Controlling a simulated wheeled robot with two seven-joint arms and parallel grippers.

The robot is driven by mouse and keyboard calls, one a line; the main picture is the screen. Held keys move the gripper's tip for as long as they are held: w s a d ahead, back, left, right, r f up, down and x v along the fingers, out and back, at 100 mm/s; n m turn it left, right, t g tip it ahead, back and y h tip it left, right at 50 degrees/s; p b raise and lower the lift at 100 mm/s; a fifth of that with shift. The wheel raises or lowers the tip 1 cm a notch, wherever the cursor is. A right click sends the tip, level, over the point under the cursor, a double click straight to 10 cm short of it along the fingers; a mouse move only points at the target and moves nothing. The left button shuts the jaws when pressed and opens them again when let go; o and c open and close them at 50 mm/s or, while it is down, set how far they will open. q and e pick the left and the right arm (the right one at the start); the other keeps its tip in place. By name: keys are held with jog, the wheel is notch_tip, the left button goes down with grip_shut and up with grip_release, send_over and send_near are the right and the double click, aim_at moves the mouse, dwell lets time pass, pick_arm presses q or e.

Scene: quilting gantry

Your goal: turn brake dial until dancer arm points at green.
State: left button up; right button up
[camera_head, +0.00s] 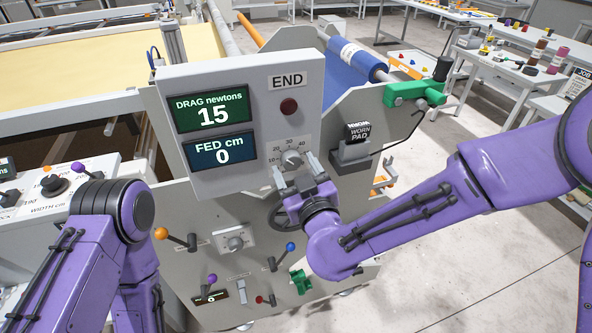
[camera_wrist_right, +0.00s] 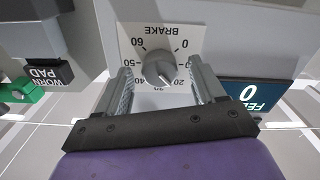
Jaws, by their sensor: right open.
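The brake dial (camera_head: 292,158) is a grey knob on a white scale plate on the grey control panel. In the right wrist view the brake dial (camera_wrist_right: 158,70) appears upside down, with marks from 0 to 60. Its pointer sits roughly between 20 and 30. My right gripper (camera_head: 296,171) is open just in front of the dial. In the wrist view its fingers (camera_wrist_right: 160,88) stand on either side of the knob, apart from it. I cannot identify the dancer arm or its green mark for certain. My left arm shows at lower left; its gripper is out of view.
The drag display (camera_head: 212,112) reads 15 newtons and the fed display (camera_head: 221,152) reads 0 cm. A red button (camera_head: 289,106) sits under END. A worn pad holder (camera_head: 352,150) and green bracket (camera_head: 412,92) stand to the right. Several levers project below the panel.

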jog(key=shift+s, duration=0.1)
jog(key=c, duration=1.1)
jog(key=shift+o, duration=0.2)
jog(key=m+b, duration=0.1)
jog(key=m, duration=0.2)
jog(key=shift+f, duration=0.1)
jog(key=shift+m+b, duration=0.8)
jog(key=shift+m, duration=1.1)
jog(key=o, duration=1.1)
jog(key=shift+c, duration=0.2)
